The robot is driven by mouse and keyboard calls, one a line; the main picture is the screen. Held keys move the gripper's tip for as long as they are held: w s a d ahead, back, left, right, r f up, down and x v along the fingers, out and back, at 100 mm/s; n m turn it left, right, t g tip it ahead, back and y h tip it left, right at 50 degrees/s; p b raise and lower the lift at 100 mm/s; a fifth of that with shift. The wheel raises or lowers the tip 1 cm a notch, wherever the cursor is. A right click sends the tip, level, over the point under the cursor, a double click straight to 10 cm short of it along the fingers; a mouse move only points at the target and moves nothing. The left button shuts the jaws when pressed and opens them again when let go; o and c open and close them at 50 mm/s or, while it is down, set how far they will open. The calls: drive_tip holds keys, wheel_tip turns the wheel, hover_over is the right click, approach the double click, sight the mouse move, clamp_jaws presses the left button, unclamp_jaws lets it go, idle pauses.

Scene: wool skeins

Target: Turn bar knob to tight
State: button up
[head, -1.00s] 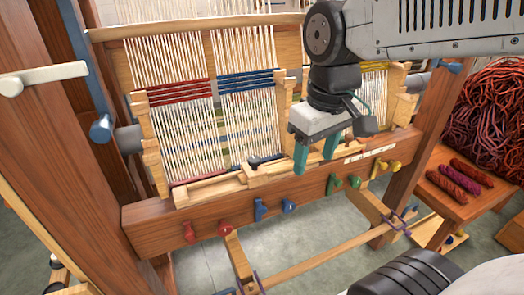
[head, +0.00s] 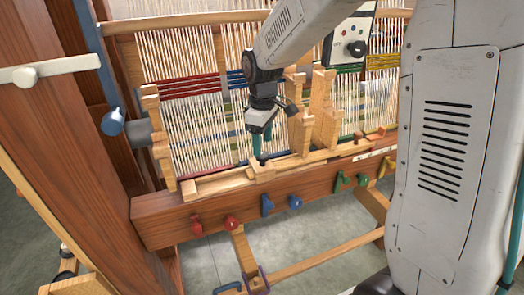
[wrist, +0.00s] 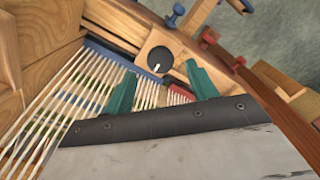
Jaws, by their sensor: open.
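My gripper (head: 262,153) is open over the wooden breast bar of the loom, its teal fingers pointing down. In the wrist view my gripper (wrist: 161,68) has one finger to each side of a round dark knob (wrist: 158,55) with a short white mark. The knob sits on a wooden block (wrist: 175,77) on the bar. The fingers look apart from it, and I cannot tell the height gap. In the head view the fingers mostly hide this knob. No tight label is readable.
Upright wooden pieces (head: 325,112) stand close right of my gripper. Coloured levers such as the blue one (head: 267,206) line the front beam (head: 225,208). A white panel (head: 342,30) with another black knob (head: 357,48) is behind. Strung warp threads (head: 190,65) lie beyond the bar.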

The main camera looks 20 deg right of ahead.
sight(263, 154)
drive_tip(key=shift+f, duration=1.9)
drive_tip(key=c, duration=1)
